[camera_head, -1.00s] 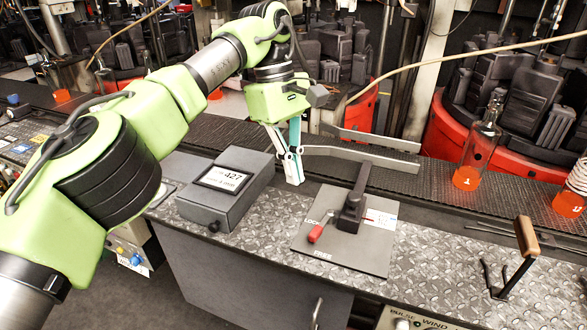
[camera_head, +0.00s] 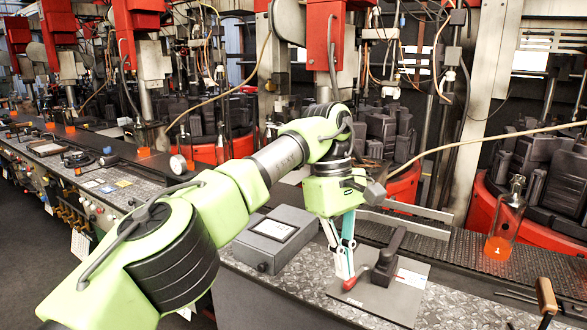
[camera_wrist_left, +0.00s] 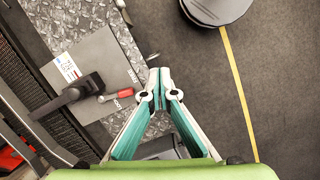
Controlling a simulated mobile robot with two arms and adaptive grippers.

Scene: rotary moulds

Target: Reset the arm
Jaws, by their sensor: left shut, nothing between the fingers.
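My left arm (camera_head: 225,205) is light green and reaches in from the left in the head view. Its gripper (camera_head: 345,278) points down over the bench front, between the grey display box and the lever plate. In the left wrist view the gripper's fingertips (camera_wrist_left: 159,88) meet, with nothing between them. My right gripper is not in view.
A grey display box (camera_head: 275,238) stands on the diamond-plate bench beside the gripper. A clear bottle with an orange base (camera_head: 502,228) stands on the conveyor at right. A wooden-handled tool (camera_head: 546,295) is at the right edge. Red mould machines line the back.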

